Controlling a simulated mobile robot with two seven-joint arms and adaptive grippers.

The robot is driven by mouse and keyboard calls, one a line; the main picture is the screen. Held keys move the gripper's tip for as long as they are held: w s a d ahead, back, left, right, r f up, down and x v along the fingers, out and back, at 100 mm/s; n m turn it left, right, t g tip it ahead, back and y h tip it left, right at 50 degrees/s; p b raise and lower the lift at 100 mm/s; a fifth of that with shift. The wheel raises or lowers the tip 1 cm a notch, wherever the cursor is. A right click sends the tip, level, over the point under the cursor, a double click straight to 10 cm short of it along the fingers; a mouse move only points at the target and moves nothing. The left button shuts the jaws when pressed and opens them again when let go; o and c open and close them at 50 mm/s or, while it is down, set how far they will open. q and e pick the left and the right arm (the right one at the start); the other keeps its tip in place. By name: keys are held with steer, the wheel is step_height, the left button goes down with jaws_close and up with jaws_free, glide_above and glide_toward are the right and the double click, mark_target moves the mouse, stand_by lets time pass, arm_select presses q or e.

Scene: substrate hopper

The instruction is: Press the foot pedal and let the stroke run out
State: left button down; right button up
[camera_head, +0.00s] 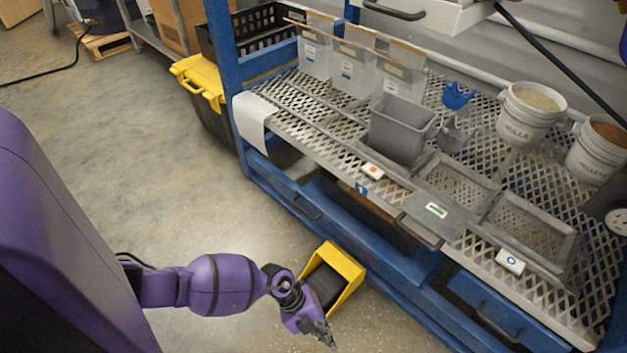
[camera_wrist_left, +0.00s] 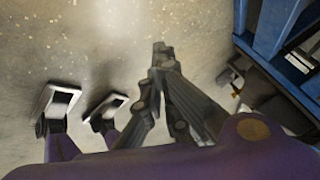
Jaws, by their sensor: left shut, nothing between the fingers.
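The foot pedal (camera_head: 347,266) is a yellow guard around a dark tread, on the concrete floor in front of the blue bench frame in the head view. My left gripper (camera_head: 327,335) points down beside the pedal, at its near side, and overlaps its lower edge in the picture. Whether it touches the pedal cannot be told. In the left wrist view my left gripper (camera_wrist_left: 160,50) has its fingers together with nothing between them, over floor. The pedal is not clearly seen in that view. My right gripper is not in view.
The blue bench (camera_head: 290,199) carries a mesh top with a grey bin (camera_head: 399,127), trays and white buckets (camera_head: 529,112). Its lower rail runs close behind the pedal. A black crate with a yellow lid (camera_head: 200,77) stands at the far left. The floor left of the pedal is clear.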

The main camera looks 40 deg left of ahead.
arm_select(q)
steer(key=shift+s+d+r+n+h+p, duration=0.3)
steer(key=shift+s+d+r+h+p, duration=0.15)
steer(key=shift+s+d+r, duration=0.5)
steer(key=shift+w+a, duration=0.1)
steer(key=shift+a, duration=0.05)
